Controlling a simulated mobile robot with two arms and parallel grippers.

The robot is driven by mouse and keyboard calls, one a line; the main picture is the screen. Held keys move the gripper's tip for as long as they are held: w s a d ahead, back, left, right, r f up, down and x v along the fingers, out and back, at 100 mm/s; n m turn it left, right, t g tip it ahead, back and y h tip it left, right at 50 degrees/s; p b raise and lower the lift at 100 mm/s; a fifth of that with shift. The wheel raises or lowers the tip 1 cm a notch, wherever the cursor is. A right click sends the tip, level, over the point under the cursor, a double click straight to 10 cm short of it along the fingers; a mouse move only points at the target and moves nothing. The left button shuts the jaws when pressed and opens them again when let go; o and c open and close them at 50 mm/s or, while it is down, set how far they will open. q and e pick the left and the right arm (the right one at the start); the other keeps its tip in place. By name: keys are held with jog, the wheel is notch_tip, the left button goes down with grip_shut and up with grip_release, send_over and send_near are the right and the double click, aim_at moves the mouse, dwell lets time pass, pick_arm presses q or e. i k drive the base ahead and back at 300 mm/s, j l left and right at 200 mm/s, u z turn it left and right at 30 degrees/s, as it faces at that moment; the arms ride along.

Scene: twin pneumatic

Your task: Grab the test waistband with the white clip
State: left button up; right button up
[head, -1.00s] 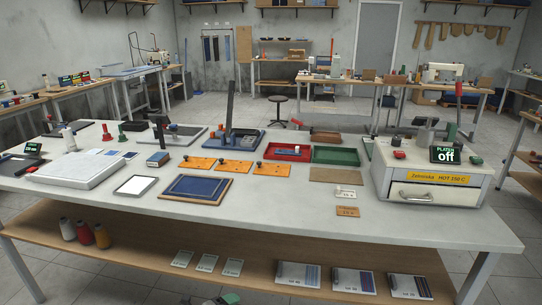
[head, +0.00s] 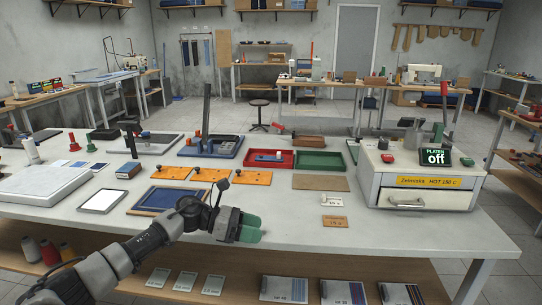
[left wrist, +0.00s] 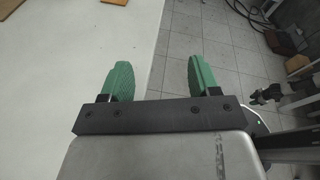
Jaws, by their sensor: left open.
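My left gripper (head: 250,229) has green finger pads and hangs above the front edge of the white table (head: 290,227). In the left wrist view, its two fingers (left wrist: 161,78) stand apart with nothing between them. I cannot surely pick out the test waistband. A small blue item with a pale part (head: 268,157) lies in the red tray (head: 287,165) at the middle of the table, well beyond the gripper. It is too small to tell whether the pale part is a white clip. My right gripper does not show in the head view.
A green tray (head: 320,167) stands right of the red one. The platen box (head: 421,182), reading "off", stands at right.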

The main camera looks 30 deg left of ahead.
aim_at(279, 158)
jog(key=i+j, duration=1.45)
